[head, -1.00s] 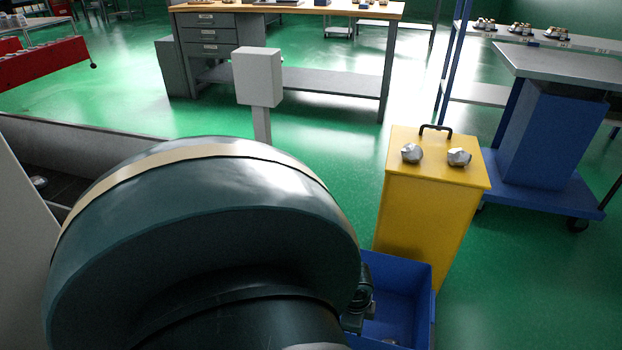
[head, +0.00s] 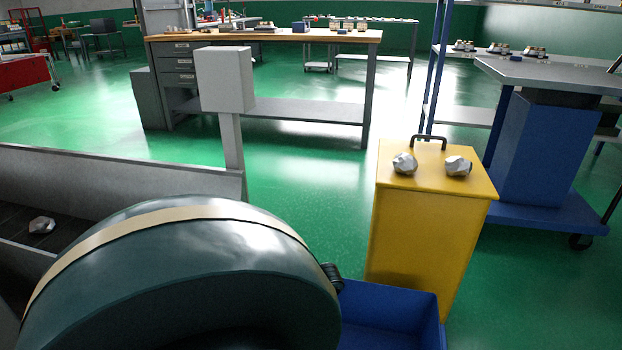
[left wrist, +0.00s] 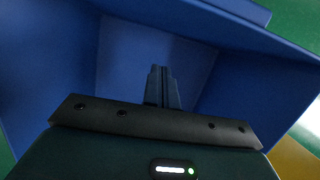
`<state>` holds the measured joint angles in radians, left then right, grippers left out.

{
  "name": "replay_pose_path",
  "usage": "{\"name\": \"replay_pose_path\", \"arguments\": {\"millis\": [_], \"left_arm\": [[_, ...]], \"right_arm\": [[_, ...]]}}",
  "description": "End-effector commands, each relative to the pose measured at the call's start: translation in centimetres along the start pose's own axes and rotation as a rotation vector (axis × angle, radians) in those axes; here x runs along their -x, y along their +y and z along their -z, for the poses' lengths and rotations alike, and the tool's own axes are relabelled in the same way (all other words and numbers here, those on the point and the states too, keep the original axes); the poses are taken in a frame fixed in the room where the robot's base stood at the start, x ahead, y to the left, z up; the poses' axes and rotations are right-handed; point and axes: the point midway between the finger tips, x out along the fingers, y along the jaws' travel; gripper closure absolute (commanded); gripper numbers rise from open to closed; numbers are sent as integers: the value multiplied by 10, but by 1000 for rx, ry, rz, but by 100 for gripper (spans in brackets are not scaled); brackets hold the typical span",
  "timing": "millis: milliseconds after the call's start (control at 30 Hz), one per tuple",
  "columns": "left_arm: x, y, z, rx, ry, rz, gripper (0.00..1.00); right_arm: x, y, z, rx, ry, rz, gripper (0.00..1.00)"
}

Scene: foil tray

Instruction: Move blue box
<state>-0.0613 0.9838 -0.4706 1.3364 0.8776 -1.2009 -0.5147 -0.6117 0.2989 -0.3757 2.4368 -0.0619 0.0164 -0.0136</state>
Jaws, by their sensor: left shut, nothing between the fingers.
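The blue box (head: 390,302) is an open bin at the bottom of the head view, cut off by the lower edge. It stands beside the yellow cabinet, and my large dark arm link covers its left part. In the left wrist view the inside walls of the blue box (left wrist: 150,48) fill most of the picture. My left gripper (left wrist: 162,72) points into the box opening with its fingers together and nothing between them. Whether the fingers touch a wall cannot be told. The right gripper is not in view.
A yellow cabinet (head: 420,235) with a black handle carries two silver foil lumps (head: 405,163). A grey-walled trough (head: 130,170) at left holds another lump (head: 41,226). A grey post box (head: 225,80) stands behind my arm. Green floor (head: 300,190) is clear in the middle.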

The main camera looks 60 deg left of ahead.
Motion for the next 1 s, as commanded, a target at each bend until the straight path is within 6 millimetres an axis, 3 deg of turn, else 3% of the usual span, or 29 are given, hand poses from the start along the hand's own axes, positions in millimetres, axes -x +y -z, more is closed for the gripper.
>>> {"name": "replay_pose_path", "arguments": {"millis": [33, 100, 200, 333, 833, 967, 1000], "left_arm": [[-18, 0, 1, 2, -2, -1, 100], [-30, 0, 1, 2, -1, -1, 100], [-28, 0, -20, -1, -6, 1, 100], [-30, 0, -33, -2, -3, 0, 100], [-30, 0, -41, 0, -1, 0, 100], [-30, 1, -62, 3, -4, -4, 100], [-32, 1, -72, 4, -7, -5, 100]], "right_arm": [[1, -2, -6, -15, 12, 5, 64], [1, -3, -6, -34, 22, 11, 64], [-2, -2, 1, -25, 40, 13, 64], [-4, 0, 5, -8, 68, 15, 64], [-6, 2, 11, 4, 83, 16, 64], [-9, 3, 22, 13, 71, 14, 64], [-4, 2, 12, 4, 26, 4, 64]]}}
